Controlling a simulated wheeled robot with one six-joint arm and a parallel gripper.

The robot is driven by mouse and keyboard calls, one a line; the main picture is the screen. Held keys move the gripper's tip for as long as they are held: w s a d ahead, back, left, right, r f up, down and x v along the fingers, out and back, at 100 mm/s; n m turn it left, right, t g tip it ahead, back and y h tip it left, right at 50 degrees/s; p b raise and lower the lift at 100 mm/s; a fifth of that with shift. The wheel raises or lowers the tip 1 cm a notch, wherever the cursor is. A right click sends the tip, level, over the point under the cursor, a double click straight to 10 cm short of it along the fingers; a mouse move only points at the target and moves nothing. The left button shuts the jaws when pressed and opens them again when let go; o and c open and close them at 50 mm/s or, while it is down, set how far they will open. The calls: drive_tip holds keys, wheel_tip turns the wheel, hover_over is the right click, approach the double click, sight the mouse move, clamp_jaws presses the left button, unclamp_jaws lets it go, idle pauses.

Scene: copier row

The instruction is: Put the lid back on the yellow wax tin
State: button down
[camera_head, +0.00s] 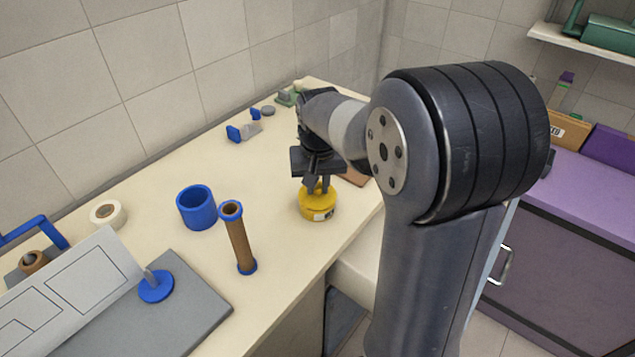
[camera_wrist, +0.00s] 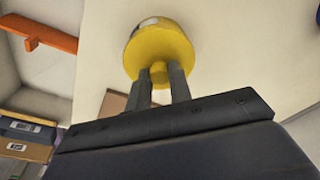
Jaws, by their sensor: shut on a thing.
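The yellow wax tin (camera_head: 318,212), with a white label on its side, stands on the cream counter near its front edge. My gripper (camera_head: 318,189) is directly above it, pointing down. In the wrist view my gripper (camera_wrist: 160,78) is shut on the small yellow knob of the lid (camera_wrist: 158,72). The lid's round yellow face lines up with the tin, and part of the label shows beyond it. Lid and tin look together as one yellow cylinder; I cannot tell whether the lid is fully seated or slightly raised.
A blue cup (camera_head: 196,210) and a brown tube with blue ends (camera_head: 240,240) stand left of the tin. A tape roll (camera_head: 107,214) and a grey board (camera_head: 190,310) lie farther left. A brown flat thing (camera_head: 356,178) is close on the right. Small blue and grey items (camera_head: 240,132) lie behind.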

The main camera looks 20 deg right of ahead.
drive_tip(key=c, duration=0.7)
unclamp_jaws()
drive_tip(key=shift+r, duration=0.1)
drive_tip(key=shift+r+p, duration=2.95)
drive_tip(key=shift+r, duration=0.45)
drive_tip(key=shift+c, duration=0.7)
clamp_jaws()
drive_tip(key=shift+f, duration=0.25)
drive_tip(key=shift+f+b, duration=2.05)
drive_tip(key=shift+f, duration=0.6)
